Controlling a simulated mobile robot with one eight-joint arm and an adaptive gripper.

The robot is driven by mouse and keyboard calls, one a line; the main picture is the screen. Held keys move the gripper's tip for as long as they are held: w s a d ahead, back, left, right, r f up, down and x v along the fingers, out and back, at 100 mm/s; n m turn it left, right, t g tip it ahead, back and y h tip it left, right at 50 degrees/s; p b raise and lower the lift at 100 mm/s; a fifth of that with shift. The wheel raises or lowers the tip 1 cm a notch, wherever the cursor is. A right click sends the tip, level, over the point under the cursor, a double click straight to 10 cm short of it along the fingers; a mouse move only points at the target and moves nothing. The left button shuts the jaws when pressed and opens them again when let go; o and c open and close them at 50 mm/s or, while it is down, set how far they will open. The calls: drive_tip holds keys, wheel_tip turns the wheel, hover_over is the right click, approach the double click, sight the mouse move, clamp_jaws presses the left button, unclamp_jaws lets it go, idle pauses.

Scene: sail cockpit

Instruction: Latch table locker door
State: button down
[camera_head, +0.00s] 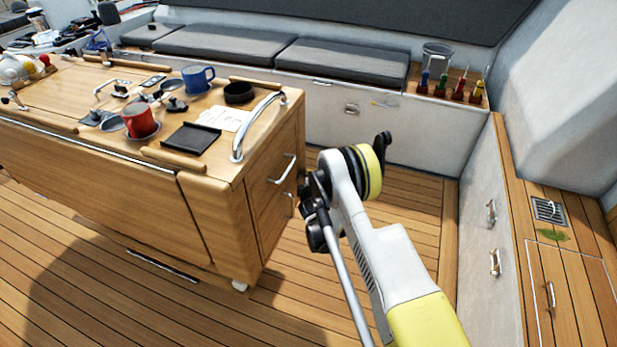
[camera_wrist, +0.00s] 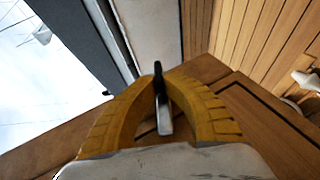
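The table locker is the wooden end of the cockpit table (camera_head: 205,215). Its door (camera_head: 268,210) shows with a chrome handle (camera_head: 283,168) on the upper part and another chrome handle (camera_head: 290,195) lower down, partly behind my arm. The door looks closed or nearly so; I cannot tell whether it is latched. In the wrist view my gripper (camera_wrist: 160,80) has its two yellow fingers curved close together. A narrow black and silver bar (camera_wrist: 164,115) shows between them, over a grooved wooden panel (camera_wrist: 240,110). I cannot tell whether the fingers press on the bar.
On the tabletop are a red mug (camera_head: 140,121), a blue mug (camera_head: 198,78), a black tray (camera_head: 191,137) and a chrome grab rail (camera_head: 255,120). Grey seat cushions (camera_head: 340,62) lie behind. A white locker wall (camera_head: 487,220) stands at right. The deck (camera_head: 90,260) in front is clear.

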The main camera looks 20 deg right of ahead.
idle(0.4)
drive_tip(key=c, duration=1.5)
unclamp_jaws()
drive_tip(key=shift+r, duration=0.1)
wheel_tip(320, 180, up, 10)
drive_tip(key=shift+f, duration=0.1)
drive_tip(key=shift+o, duration=0.2)
drive_tip(key=shift+d, duration=0.15)
